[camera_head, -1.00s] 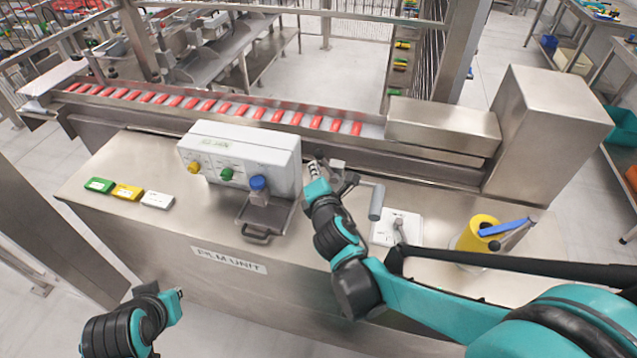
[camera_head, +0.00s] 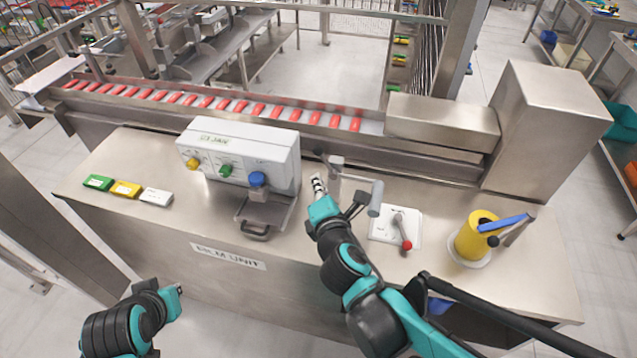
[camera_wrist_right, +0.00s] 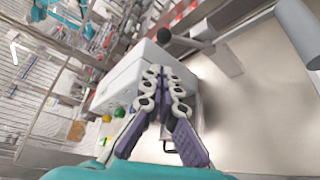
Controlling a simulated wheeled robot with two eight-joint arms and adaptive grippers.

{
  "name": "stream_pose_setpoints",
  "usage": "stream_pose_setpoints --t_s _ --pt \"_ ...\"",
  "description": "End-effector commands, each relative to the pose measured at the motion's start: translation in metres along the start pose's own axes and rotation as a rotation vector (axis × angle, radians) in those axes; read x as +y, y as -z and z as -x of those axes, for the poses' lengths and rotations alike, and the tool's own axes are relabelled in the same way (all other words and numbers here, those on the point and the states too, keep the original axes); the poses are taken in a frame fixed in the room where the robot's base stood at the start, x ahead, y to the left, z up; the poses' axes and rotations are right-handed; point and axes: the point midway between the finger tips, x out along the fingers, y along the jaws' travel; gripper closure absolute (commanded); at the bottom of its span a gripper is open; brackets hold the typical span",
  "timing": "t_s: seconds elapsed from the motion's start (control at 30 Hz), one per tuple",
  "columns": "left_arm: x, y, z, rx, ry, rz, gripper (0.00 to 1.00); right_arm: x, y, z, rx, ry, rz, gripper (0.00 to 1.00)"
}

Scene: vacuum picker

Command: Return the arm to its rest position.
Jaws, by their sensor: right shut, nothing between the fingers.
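My right gripper (camera_head: 318,182) is shut and empty, above the bench between the white control box and the grey-handled lever. In the right wrist view its fingers (camera_wrist_right: 162,75) lie together, with the control box (camera_wrist_right: 125,85) behind them. My left gripper (camera_head: 178,292) is at the lower left, off the front of the bench, too small to tell open or shut. The white control box (camera_head: 238,150) carries yellow, green and blue knobs. A lever with a grey handle (camera_head: 376,198) stands just right of my right gripper. The steel bench (camera_head: 160,225) lies under both.
A white plate with a red-knobbed lever (camera_head: 404,232) and a yellow roll (camera_head: 474,237) with a blue-handled arm are on the right of the bench. Green, yellow and white blocks (camera_head: 126,189) lie at left. A conveyor with red packs (camera_head: 190,100) runs behind.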

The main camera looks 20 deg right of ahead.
Motion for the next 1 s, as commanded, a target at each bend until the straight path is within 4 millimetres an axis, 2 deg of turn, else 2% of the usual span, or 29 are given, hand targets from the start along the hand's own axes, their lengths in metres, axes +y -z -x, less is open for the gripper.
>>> stream_pose_setpoints --t_s 0.23,0.33,0.43,0.53,0.6,0.7,0.83,0.9,1.0 --pt "0.0 0.0 0.0 0.0 0.0 0.0 1.0 0.0 0.0 0.0 0.0 0.001 -0.003 1.0" --pt "0.0 -0.001 -0.001 0.0 0.0 0.0 1.0 -0.009 -0.004 0.001 -0.007 0.04 -0.103 1.0" --pt "0.0 -0.003 -0.004 0.0 0.0 0.0 1.0 -0.036 -0.012 0.005 -0.029 0.155 -0.409 1.0" --pt "0.0 -0.006 -0.009 0.0 0.0 0.0 1.0 -0.072 -0.012 0.02 -0.081 0.327 -0.851 1.0" --pt "0.0 -0.008 -0.011 0.0 0.0 0.0 1.0 -0.092 -0.004 0.035 -0.13 0.449 -1.154 1.0" --pt "0.0 -0.01 -0.014 0.0 0.0 0.0 1.0 -0.109 0.012 0.058 -0.203 0.606 -1.511 1.0" --pt "0.0 -0.011 -0.015 0.0 0.0 0.0 1.0 -0.116 0.03 0.08 -0.273 0.742 -1.788 1.0" --pt "0.0 -0.011 -0.015 0.0 0.0 0.0 1.0 -0.116 0.034 0.086 -0.291 0.775 -1.852 1.0" --pt "0.0 -0.011 -0.015 0.0 0.0 0.0 1.0 -0.116 0.034 0.086 -0.291 0.775 -1.852 1.0"
